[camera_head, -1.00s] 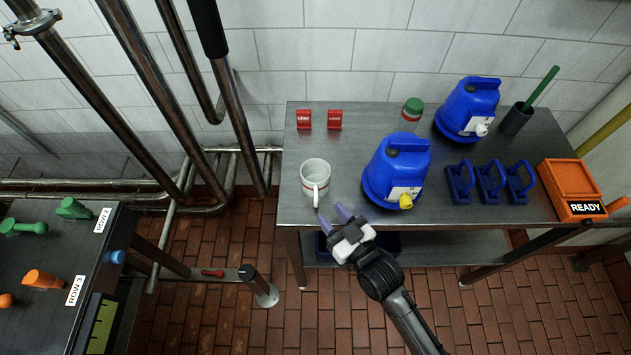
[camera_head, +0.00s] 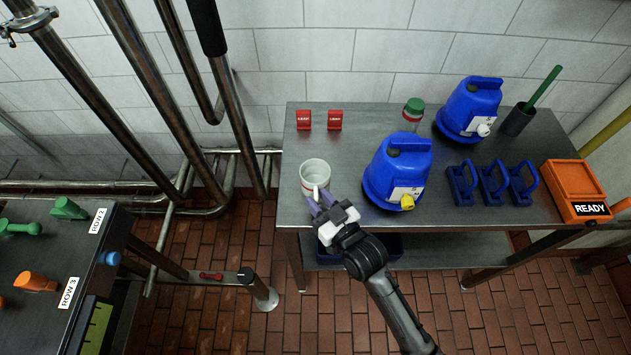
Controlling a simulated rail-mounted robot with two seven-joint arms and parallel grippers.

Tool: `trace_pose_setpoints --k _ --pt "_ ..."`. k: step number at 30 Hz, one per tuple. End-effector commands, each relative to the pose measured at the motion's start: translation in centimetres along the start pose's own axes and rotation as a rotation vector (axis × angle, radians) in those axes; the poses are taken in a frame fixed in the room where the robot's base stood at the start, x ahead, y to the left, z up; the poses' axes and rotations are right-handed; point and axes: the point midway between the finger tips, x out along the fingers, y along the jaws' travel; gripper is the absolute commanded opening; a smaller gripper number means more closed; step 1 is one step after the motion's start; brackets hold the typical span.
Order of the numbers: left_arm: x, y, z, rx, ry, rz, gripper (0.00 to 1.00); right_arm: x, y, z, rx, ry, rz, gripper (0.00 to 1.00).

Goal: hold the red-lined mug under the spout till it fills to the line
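A white mug (camera_head: 314,173) with a red line stands upright near the left front corner of the steel table. Its handle faces the front. My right gripper (camera_head: 320,202) is at the handle, with its two purple fingers one on each side of it. The fingers look apart; I cannot tell whether they touch the handle. A blue drum (camera_head: 398,170) with a yellow spout (camera_head: 407,202) stands to the right of the mug. A second blue drum (camera_head: 470,108) with a white spout (camera_head: 483,130) stands farther back. My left gripper is not in view.
Several blue handled blocks (camera_head: 492,186) and an orange READY tray (camera_head: 575,186) are at the right. A green-capped jar (camera_head: 413,112) and red tags (camera_head: 334,120) stand at the back. Pipes (camera_head: 165,100) rise at the left.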

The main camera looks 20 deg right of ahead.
Motion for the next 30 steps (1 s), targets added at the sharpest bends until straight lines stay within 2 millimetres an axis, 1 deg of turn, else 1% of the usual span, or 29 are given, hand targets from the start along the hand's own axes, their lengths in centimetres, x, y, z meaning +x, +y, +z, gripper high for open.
trace_pose_setpoints --k 1,8,19,22,26,30 --pt "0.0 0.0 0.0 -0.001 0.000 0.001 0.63 0.0 0.0 0.0 0.000 0.000 0.000 0.22" --pt "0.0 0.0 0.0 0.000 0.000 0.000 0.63 0.0 0.0 0.0 0.000 0.000 0.000 0.00" --pt "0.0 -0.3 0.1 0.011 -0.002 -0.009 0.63 0.0 0.0 0.0 0.000 0.000 0.000 0.00" --pt "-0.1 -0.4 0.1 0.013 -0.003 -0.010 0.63 0.0 0.0 -0.3 0.000 0.001 0.000 0.00" --pt "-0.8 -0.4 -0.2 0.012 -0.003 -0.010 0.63 0.0 0.0 -2.0 0.000 0.003 0.000 0.00" --pt "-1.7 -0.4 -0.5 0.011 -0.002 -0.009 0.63 0.0 0.0 -4.6 -0.001 0.005 0.000 0.00"
